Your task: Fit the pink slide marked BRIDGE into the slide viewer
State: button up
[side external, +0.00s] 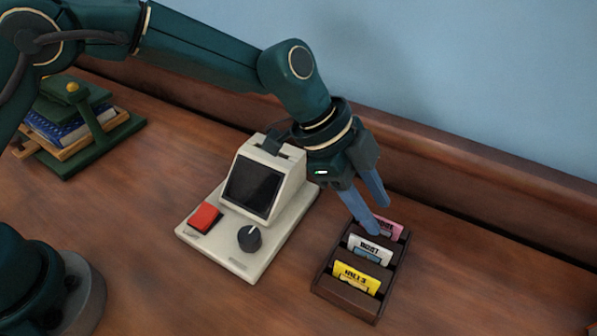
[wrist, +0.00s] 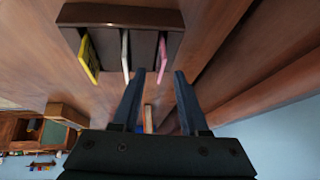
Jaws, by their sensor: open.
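The pink slide (side external: 391,229) stands in the back slot of a dark wooden rack; its lettering is mostly hidden behind my fingers. In the wrist view the pink slide (wrist: 162,59) shows edge-on between the two fingertips. My gripper (side external: 378,217) is open and empty, pointing down at the rack's back end. In the wrist view my gripper (wrist: 160,73) has a finger on each side of the slide's line; contact cannot be told. The cream slide viewer (side external: 288,171) stands left of the rack, with a dark screen, red button and black knob.
The rack (side external: 345,301) also holds a white slide (side external: 370,249) and a yellow slide (side external: 357,277) in front of the pink one. Books (side external: 62,128) in a green stand sit at the far left. A wooden ledge and blue wall run behind.

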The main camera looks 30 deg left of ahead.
jog(key=shift+x, duration=1)
grip_shut()
jog(key=shift+r, duration=0.15)
